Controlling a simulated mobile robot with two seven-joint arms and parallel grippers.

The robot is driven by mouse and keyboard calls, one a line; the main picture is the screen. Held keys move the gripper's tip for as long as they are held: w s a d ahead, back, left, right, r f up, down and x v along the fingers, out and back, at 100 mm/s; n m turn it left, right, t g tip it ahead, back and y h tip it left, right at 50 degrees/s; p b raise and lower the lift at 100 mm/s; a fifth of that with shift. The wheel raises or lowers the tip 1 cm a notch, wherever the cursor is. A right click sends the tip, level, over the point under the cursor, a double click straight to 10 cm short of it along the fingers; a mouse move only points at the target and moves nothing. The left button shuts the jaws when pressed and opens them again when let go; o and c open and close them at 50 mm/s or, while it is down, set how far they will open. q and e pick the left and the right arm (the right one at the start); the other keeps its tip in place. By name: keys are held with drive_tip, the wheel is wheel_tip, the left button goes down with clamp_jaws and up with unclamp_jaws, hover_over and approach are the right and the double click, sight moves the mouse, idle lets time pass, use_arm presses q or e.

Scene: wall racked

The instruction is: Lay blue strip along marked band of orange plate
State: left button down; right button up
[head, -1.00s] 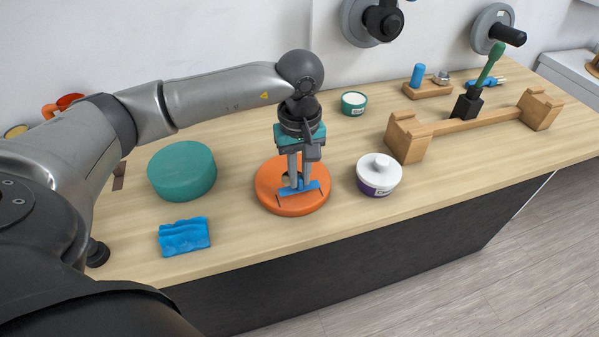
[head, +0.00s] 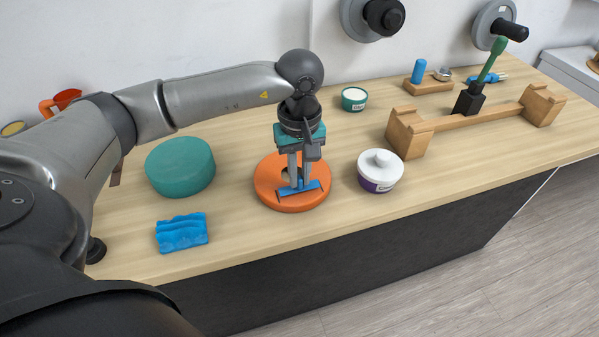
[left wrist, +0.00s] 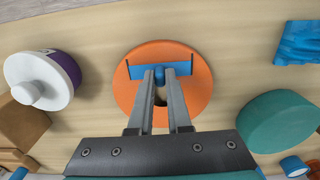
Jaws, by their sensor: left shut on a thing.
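The orange plate (head: 266,191) is a round disc with a central hole, lying flat on the bench. The blue strip (head: 286,194) is over the near part of the plate, crosswise. My left gripper (head: 299,184) points straight down above the plate and is shut on the strip's raised middle. In the left wrist view the fingertips (left wrist: 160,76) close on that blue middle, and the strip (left wrist: 182,72) spans between thin dark marks on the plate (left wrist: 160,51). I cannot tell whether the strip touches the plate. My right gripper is not in view.
A teal disc (head: 180,167) and a wavy blue block (head: 181,232) stand left of the plate. A white-lidded purple tub (head: 380,171) is close on its right. A wooden stand (head: 470,121) and a small teal-and-white jar (head: 354,99) are farther back.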

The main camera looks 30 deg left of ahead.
sight(299, 177)
use_arm(q)
drive_tip(key=shift+f+b, duration=0.3)
drive_tip(key=shift+f, duration=0.05)
idle(0.6)
drive_tip(key=c, duration=0.8)
unclamp_jaws()
wheel_tip(299, 177, up, 15)
drive_tip(key=shift+r+p, duration=0.2)
drive_tip(key=shift+p, duration=0.45)
